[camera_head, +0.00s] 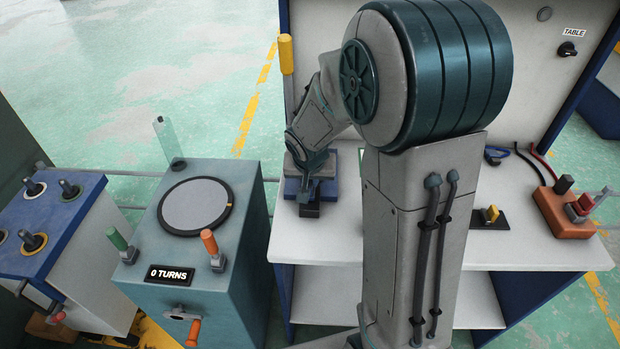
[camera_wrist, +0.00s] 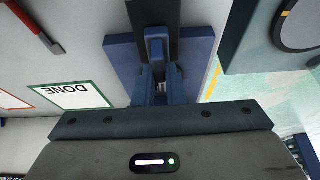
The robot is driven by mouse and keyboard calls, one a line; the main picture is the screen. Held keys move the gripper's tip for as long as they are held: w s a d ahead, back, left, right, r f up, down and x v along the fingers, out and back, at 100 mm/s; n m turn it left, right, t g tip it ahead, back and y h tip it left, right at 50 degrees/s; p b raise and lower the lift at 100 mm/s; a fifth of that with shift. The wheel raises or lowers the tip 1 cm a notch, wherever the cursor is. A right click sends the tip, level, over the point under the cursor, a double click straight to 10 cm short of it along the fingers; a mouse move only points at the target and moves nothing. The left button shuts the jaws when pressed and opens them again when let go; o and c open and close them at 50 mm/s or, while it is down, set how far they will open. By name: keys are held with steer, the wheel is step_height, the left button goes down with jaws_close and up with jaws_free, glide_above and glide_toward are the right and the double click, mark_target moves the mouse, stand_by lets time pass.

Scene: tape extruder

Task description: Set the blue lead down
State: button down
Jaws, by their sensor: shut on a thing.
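My gripper (camera_head: 308,172) reaches down at the left part of the white table, over a blue block with a black end (camera_head: 308,210). In the wrist view my gripper (camera_wrist: 159,75) is shut on a blue upright piece (camera_wrist: 157,45) that stands over a flat blue plate (camera_wrist: 120,52). I cannot tell whether this piece is the blue lead or part of the fixture. A small dark blue looped piece (camera_head: 494,156) shows on the table behind my arm, beside a black cable and a red one. My arm hides much of the table's middle.
An orange box (camera_head: 565,212) with terminals and a black plate with a yellow switch (camera_head: 490,216) sit at the table's right. A teal machine reading 0 TURNS (camera_head: 190,255) stands left. A DONE card (camera_wrist: 70,96) lies on bare table.

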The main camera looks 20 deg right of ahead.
steer(key=c, duration=1.5)
jaws_free()
steer(key=shift+f, duration=0.1)
steer(key=shift+r+p, duration=0.35)
steer(key=shift+r, duration=0.05)
steer(key=v, duration=1.1)
steer(key=s+d+r+n+g+y, duration=0.1)
steer(key=s+n, duration=0.2)
steer(key=s, duration=1.3)
steer(key=shift+s+r+g+p, duration=0.25)
steer(key=shift+s+g+p, duration=0.05)
